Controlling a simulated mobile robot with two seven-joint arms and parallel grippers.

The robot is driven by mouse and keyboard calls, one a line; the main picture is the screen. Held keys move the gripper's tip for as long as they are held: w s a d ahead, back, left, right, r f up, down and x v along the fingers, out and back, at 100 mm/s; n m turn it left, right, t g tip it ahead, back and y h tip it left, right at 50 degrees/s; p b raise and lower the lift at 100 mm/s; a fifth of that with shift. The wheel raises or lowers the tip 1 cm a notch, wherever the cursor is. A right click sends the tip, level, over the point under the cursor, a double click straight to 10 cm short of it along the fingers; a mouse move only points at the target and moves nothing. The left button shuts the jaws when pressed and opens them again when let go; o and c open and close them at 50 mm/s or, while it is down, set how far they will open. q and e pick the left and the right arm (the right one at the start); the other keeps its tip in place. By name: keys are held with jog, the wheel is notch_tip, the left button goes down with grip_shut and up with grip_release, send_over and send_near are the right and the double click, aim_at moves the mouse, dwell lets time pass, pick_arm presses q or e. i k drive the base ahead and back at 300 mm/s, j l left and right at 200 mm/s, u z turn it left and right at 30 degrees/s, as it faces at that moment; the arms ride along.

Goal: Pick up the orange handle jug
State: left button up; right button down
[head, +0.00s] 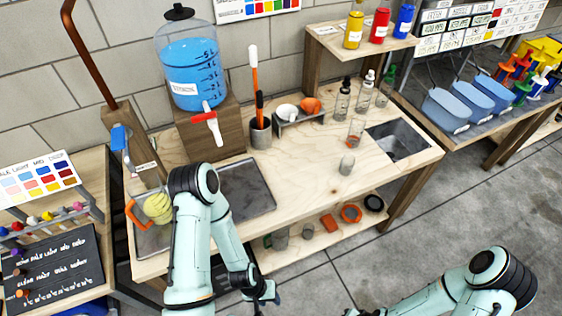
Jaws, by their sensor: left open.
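The jug with the orange handle (157,207) stands at the left end of the wooden workbench, on a grey metal tray. Its body looks yellowish and its orange handle points left. My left arm partly covers the area just right of it. My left gripper (263,292) is open and empty, low in front of the bench, well to the right of and apart from the jug. My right gripper (366,312) is at the bottom edge, mostly cut off, so its jaws cannot be made out.
A blue-filled dispenser (192,75) with a red tap stands on a wooden block behind the jug. A copper pipe (88,50) and blue-handled tap (121,137) rise nearby. A dark board (55,270) is at left. The bench's lower shelf (330,222) holds several items.

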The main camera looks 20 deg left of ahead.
aim_at(146, 190)
jog(key=k+j+u, duration=0.1)
jog(key=u, duration=1.85)
jog(key=k+j+z, duration=0.25)
jog(key=i, duration=0.1)
